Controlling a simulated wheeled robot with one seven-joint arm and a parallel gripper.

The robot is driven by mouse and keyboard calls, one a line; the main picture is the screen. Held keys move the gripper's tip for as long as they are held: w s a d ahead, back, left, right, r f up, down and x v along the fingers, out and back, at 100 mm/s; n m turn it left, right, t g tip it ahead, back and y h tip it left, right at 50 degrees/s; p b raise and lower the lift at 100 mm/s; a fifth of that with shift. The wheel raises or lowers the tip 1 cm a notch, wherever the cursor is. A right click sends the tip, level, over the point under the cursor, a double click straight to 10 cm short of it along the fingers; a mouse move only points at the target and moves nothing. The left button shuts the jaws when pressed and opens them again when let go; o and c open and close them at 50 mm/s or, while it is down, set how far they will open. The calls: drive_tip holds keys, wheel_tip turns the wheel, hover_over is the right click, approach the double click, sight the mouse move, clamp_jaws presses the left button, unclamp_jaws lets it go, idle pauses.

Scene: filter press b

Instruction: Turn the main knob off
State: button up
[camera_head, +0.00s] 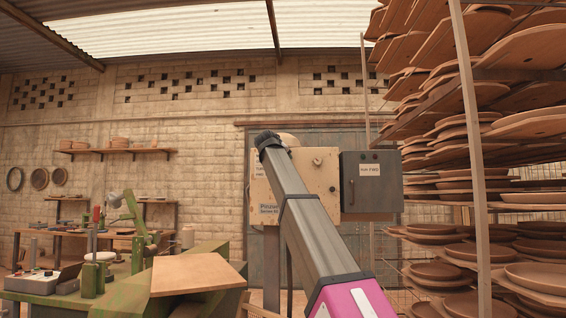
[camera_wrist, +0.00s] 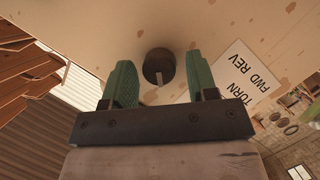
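In the wrist view a dark round knob (camera_wrist: 158,58) with a pale pointer mark sits on a beige, chipped panel (camera_wrist: 100,30). My gripper (camera_wrist: 160,68) is open, with its two green fingers apart and empty. The knob shows between the fingertips in the picture; I cannot tell whether they reach around it, and no contact shows. A white label (camera_wrist: 248,80) reading "TURN FWD REV" is upside down at the right. In the head view the beige panel (camera_head: 325,172) is partly hidden by my arm, and my gripper's fingers are not visible.
A dark grey box (camera_head: 384,192) with a white label is beside the panel on its right. A tall rack (camera_head: 474,140) of brown plates fills the right side. A green workbench (camera_head: 120,295) with a board (camera_head: 195,272) stands at the lower left.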

drive_tip(key=shift+s, duration=0.15)
drive_tip(key=v, duration=1)
drive_tip(key=shift+s, duration=0.3)
drive_tip(key=shift+a, duration=0.1)
